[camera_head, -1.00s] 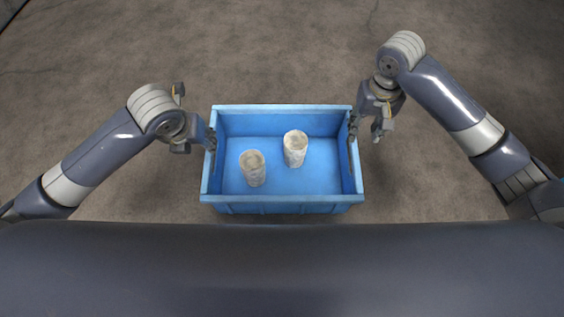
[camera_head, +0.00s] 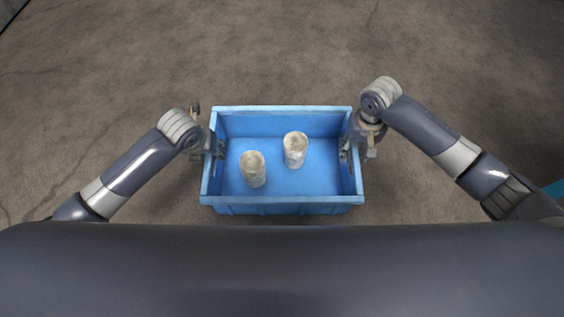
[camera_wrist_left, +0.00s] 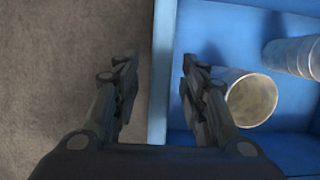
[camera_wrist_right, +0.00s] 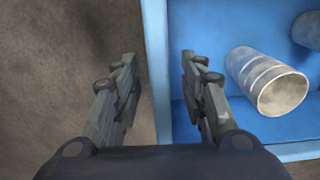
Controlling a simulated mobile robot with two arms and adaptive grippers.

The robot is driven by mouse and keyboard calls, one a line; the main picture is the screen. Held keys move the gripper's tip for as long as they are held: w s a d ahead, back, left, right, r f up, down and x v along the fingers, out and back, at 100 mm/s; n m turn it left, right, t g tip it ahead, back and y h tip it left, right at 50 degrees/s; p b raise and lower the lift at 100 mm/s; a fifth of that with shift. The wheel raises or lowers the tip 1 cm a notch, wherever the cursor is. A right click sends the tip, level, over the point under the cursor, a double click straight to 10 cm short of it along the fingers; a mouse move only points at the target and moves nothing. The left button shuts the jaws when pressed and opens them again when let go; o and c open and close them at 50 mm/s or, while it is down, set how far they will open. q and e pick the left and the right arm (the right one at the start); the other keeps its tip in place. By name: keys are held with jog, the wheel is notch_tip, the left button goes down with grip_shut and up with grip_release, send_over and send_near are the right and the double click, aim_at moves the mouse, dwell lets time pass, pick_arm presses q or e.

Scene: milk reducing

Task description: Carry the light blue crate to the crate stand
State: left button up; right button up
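The light blue crate (camera_head: 283,206) stands on the floor in front of me, with two pale cylindrical containers, a left one (camera_head: 253,170) and a right one (camera_head: 295,150), inside. My left gripper (camera_head: 213,150) is at the crate's left wall. In the left wrist view its open fingers (camera_wrist_left: 157,80) stand on either side of that wall (camera_wrist_left: 160,60), with gaps. My right gripper (camera_head: 350,150) is at the right wall. In the right wrist view its fingers (camera_wrist_right: 158,80) are also open on either side of the wall (camera_wrist_right: 157,50), with gaps.
Bare grey-brown floor (camera_head: 130,60) surrounds the crate, and the area beyond it is clear.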

pick_arm(q)
grip_shut()
pick_arm(e)
grip_shut()
pick_arm(q)
jog(key=shift+r, duration=0.15)
pick_arm(e)
jog(key=shift+r, duration=0.15)
